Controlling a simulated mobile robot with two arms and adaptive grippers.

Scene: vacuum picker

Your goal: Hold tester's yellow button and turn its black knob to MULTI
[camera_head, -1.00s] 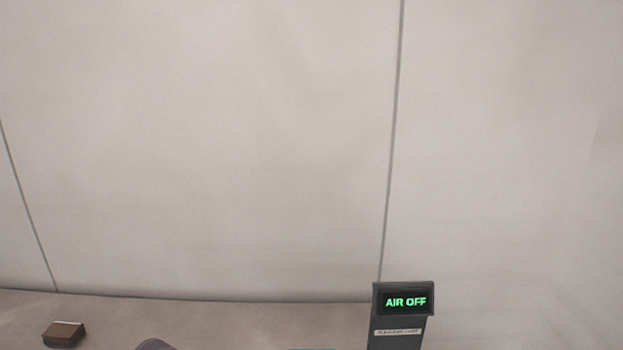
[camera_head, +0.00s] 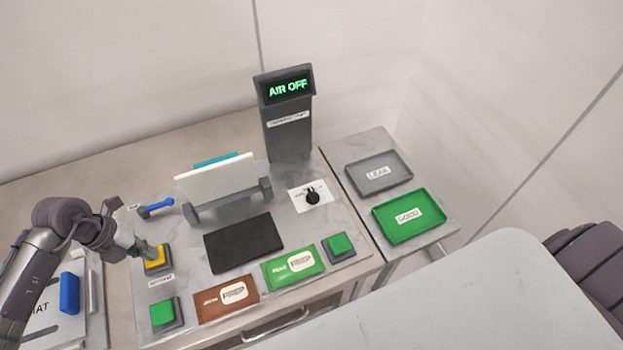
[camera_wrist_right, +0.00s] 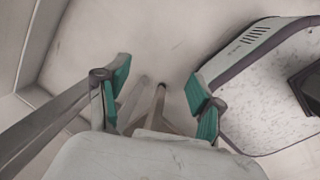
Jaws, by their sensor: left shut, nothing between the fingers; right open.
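The tester's yellow button (camera_head: 155,265) sits in a dark square housing at the left of the grey tester panel. My left gripper (camera_head: 143,252) is shut and empty, with its tips at the yellow button; they seem to touch it, but I cannot tell whether it is pressed down. The black knob (camera_head: 312,197) sits on a white label plate toward the right of the panel; its markings are too small to read. The display (camera_head: 288,90) reads AIR OFF in green. My right gripper (camera_wrist_right: 160,85) is open and empty in the right wrist view, away from the tester.
A white plate on a stand (camera_head: 218,180) rises mid-panel behind a black pad (camera_head: 243,244). Green buttons (camera_head: 163,313) (camera_head: 340,244) and brown and green labelled plates line the front. Grey LEAK (camera_head: 352,180) and green GOOD (camera_head: 383,228) trays lie right. A blue-handled lever (camera_head: 157,206) stands back left.

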